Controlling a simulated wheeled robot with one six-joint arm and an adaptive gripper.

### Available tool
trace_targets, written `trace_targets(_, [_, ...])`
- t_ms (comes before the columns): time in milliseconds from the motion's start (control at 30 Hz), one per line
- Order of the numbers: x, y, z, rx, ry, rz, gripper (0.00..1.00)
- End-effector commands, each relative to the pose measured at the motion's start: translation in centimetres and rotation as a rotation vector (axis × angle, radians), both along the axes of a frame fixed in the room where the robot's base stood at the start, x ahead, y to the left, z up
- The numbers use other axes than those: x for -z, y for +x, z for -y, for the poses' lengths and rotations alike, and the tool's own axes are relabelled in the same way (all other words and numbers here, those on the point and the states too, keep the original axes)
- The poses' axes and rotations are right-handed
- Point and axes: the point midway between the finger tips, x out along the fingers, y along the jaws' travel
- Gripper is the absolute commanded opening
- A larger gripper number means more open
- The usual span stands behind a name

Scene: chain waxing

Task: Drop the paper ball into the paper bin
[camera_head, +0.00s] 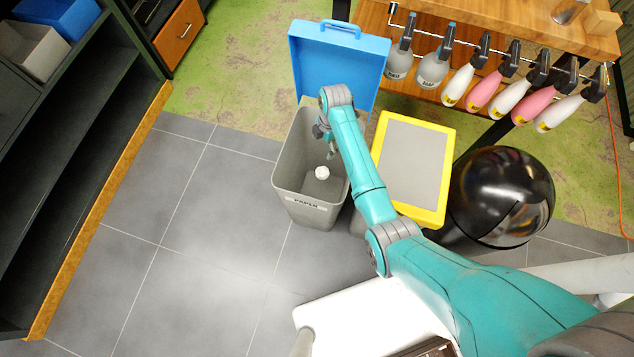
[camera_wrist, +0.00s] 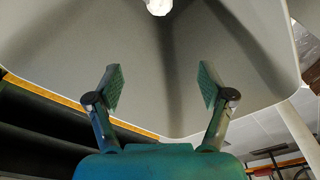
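The paper bin (camera_head: 295,160) is a tall grey open bin with a PAPER label on its front. Its blue lid (camera_head: 340,62) stands up at the back. The white paper ball (camera_head: 322,172) shows within the bin's opening, apart from my gripper (camera_head: 327,146). I cannot tell whether it rests on the bottom or is in the air. My gripper points down over the bin. In the wrist view my gripper (camera_wrist: 160,85) is open with nothing between its fingers, and the ball (camera_wrist: 158,6) shows at the top edge against the grey bin walls (camera_wrist: 80,40).
A yellow-framed bin (camera_head: 445,165) with a grey top stands right of the paper bin, and a glossy black dome-topped bin (camera_head: 505,190) beyond it. A wooden bench (camera_head: 490,25) with hanging bottles is at the back. Dark shelves (camera_head: 75,120) stand left, with clear tiled floor between.

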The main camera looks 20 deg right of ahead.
Motion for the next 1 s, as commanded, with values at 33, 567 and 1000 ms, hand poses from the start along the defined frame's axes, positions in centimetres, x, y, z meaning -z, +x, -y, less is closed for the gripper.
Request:
trace_targets(33, [0.0,0.0,0.0,0.0,0.0,0.0,0.81])
trace_targets(567, [-5.0,0.2,0.6,0.0,0.0,0.004,0.81])
trace_targets(1000, [-11.5,0.3,1.4,0.0,0.0,0.001,0.81])
